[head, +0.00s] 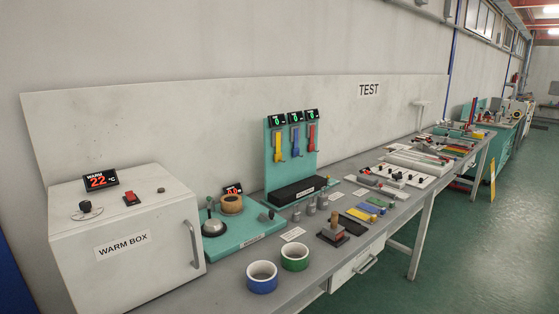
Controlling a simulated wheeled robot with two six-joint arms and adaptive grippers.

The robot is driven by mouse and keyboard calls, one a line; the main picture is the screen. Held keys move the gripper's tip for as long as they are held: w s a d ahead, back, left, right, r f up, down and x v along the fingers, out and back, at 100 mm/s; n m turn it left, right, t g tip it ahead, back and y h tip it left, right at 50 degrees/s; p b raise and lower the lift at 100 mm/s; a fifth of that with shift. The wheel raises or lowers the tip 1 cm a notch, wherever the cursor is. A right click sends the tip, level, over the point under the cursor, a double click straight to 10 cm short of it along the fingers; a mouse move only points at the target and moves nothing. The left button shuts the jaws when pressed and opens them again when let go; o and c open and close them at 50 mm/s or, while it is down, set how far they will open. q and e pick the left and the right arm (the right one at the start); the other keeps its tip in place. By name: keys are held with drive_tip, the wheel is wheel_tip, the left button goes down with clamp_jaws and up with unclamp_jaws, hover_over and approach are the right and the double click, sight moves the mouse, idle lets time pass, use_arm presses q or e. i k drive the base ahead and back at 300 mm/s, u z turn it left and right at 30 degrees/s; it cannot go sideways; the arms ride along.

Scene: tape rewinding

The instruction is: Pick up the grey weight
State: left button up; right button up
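Several small grey metal pieces that look like weights stand on the grey bench, right of the teal scale-like base. One grey weight (311,207) stands in a short row with another grey weight (322,201) and a smaller one (296,215). I cannot tell which of them is the task's weight. They stand upright in front of the black tray (296,191). Neither of my grippers shows in this view.
The white warm box (125,250) fills the left end. The teal base (243,237) carries a dome and a wooden ring. Blue (262,277) and green (295,256) rings and a wooden-handled stamp (334,231) stand near the front edge. Colored blocks and white boards lie farther right.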

sight(310, 206)
drive_tip(key=u, duration=0.7)
drive_tip(key=k, duration=0.2)
drive_tip(key=z, duration=1.75)
drive_tip(key=i, duration=2)
drive_tip(key=u, duration=1.4)
drive_tip(key=i, duration=0.65)
drive_tip(key=u, duration=0.65)
